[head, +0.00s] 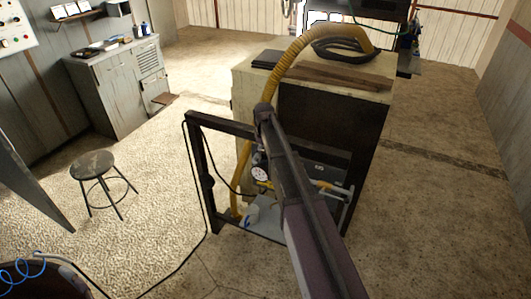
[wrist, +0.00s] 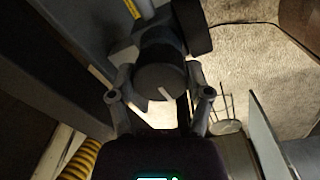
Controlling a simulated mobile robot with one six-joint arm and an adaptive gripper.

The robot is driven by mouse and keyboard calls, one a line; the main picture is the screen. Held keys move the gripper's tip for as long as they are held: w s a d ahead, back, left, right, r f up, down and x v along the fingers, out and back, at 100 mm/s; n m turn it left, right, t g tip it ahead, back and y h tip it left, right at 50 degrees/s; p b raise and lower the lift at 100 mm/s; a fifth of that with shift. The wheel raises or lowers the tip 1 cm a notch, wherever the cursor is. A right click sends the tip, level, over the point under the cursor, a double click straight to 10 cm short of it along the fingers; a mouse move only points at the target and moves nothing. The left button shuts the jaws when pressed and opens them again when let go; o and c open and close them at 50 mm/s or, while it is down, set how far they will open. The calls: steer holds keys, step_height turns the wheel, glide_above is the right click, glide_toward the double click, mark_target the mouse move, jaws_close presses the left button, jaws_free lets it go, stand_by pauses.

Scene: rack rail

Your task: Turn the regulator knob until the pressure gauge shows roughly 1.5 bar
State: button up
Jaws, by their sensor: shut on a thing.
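The pressure gauge (head: 260,174) is a small white dial on the dark rack frame (head: 198,172) in the head view, just left of my arm. Its needle is too small to read. In the head view my arm hides the knob and my gripper.
A yellow ribbed hose (head: 272,82) arches over the pale cabinet (head: 245,88) and down behind the frame. A round stool (head: 92,165) stands at the left, with open floor around it. A grey workbench cabinet (head: 115,95) stands by the wall. A black cable (head: 190,258) crosses the floor.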

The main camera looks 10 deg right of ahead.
steer(key=shift+s, duration=0.2)
steer(key=o, duration=1.1)
steer(key=shift+o, duration=0.2)
steer(key=shift+w, duration=0.15)
